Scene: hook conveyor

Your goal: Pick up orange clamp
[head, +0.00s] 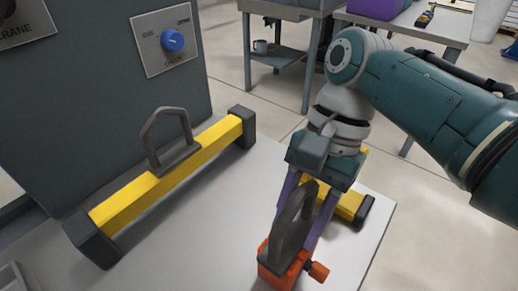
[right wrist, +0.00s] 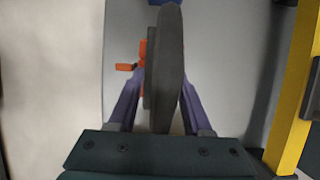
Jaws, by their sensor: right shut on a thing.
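The orange clamp (head: 272,272) has an orange base with a small knob and a tall dark grey curved part. It is low in the head view, over the white tabletop; I cannot tell whether it touches it. My right gripper (head: 302,232) reaches down with its purple fingers on either side of the clamp and is shut on it. In the right wrist view the grey part (right wrist: 164,70) stands between the fingers, with some orange (right wrist: 126,67) showing to its left. My left gripper is not in view.
A yellow bar with dark ends and a grey handle (head: 168,178) lies left on the white table (head: 215,225). Another yellow bar (head: 345,202) lies partly behind my right gripper. A grey panel with a blue knob (head: 172,40) rises at the back left. Tabletop between bar and clamp is clear.

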